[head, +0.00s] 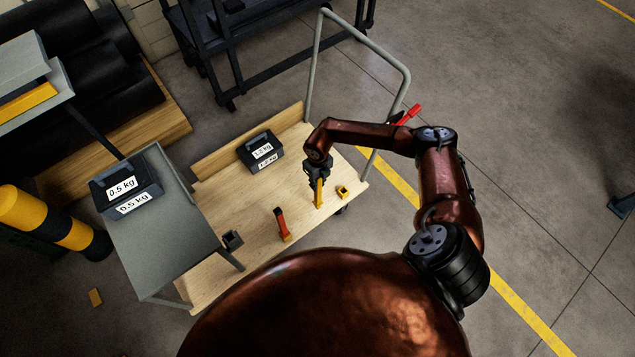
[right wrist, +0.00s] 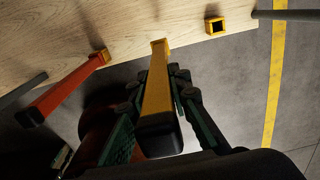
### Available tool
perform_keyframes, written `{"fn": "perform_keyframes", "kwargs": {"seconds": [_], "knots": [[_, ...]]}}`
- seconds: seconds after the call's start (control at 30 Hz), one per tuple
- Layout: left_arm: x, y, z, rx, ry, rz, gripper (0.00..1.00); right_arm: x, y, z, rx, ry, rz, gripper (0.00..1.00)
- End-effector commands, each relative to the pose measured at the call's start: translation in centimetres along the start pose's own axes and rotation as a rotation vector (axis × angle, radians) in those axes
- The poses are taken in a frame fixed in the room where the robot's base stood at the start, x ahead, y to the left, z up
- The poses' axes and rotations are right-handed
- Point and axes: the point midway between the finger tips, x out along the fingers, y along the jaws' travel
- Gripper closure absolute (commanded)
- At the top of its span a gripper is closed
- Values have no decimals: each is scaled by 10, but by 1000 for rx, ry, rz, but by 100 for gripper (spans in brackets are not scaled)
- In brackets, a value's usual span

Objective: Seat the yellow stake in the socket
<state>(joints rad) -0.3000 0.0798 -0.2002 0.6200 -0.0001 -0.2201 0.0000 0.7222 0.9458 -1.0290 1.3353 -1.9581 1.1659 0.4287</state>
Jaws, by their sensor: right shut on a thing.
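The yellow stake (head: 319,194), a square bar with a black cap, is held roughly upright over the wooden deck by my right gripper (head: 318,174). The gripper is shut on it near the capped end. The right wrist view also shows the stake (right wrist: 158,90) between the fingers, its far end pointing at the deck. I cannot tell whether that end touches the deck. The yellow socket (head: 343,192) stands just right of the stake, apart from it. Its square opening looks empty in the right wrist view (right wrist: 215,26). My left gripper is not in view.
A red stake (head: 281,222) stands in an orange base left of the yellow one. A black 1.2 kg box (head: 260,150) is at the deck's back. A grey table (head: 170,245) bears a 0.5 kg box (head: 125,186).

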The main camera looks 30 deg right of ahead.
Motion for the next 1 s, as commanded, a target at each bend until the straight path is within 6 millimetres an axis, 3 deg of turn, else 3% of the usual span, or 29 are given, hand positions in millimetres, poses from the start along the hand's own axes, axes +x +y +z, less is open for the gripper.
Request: {"fn": "perform_keyframes", "kwargs": {"seconds": [1.0], "knots": [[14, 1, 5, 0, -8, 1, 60, 25, 0, 0, 0, 0, 0, 100]]}}
